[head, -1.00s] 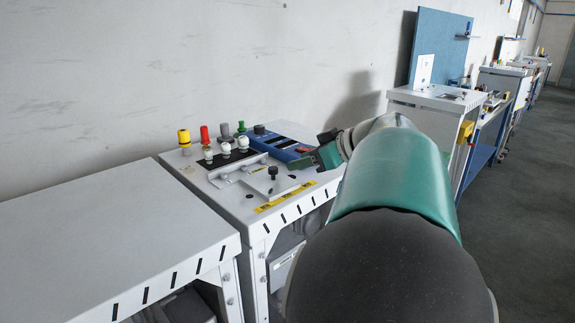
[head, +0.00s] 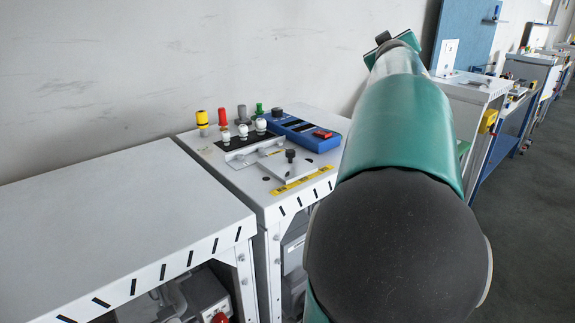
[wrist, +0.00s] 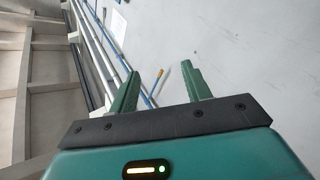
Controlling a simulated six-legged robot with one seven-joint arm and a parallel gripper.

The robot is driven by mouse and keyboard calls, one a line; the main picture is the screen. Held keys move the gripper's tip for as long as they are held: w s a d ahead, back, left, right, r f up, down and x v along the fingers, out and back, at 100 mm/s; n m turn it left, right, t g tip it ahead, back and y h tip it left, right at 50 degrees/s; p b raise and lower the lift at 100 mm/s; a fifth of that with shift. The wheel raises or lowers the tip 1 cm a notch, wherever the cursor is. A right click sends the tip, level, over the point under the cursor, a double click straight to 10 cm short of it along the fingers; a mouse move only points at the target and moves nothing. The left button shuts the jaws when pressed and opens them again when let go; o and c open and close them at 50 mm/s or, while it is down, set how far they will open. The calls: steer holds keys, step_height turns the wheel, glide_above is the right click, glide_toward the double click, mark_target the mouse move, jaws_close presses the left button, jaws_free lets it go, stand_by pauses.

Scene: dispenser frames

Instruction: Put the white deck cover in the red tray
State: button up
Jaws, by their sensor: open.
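A white plate with a black knob (head: 290,157), which looks like the white deck cover (head: 288,171), lies on the white-topped bench (head: 222,166) near its front edge. My gripper (wrist: 160,88) is open and empty in the wrist view, with its two green fingers apart in front of a pale wall. In the head view my gripper (head: 388,42) is raised well above the bench, to the right of the cover. I cannot make out a red tray. A small red part (head: 321,134) sits on the blue case (head: 306,131) behind the cover.
Yellow (head: 202,119), red (head: 222,117), grey and green knobbed pieces stand along the bench's back, with white bulb-like pieces before them. An empty table (head: 110,225) stands at the left. Further benches and a blue panel (head: 462,38) are at the right.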

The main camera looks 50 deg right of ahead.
steer(key=s+d+f+m+g, duration=0.1)
steer(key=s+d+m+g, duration=0.1)
steer(key=g, duration=0.2)
steer(key=n+y, duration=0.9)
steer(key=y, duration=0.8)
glide_toward(291, 151)
steer(key=shift+g, duration=0.5)
steer(key=x, duration=0.9)
steer(key=shift+w+a+f, duration=0.1)
steer(key=shift+w+f, duration=0.1)
steer(key=shift+w, duration=0.25)
jaws_close()
steer(key=shift+r, duration=0.1)
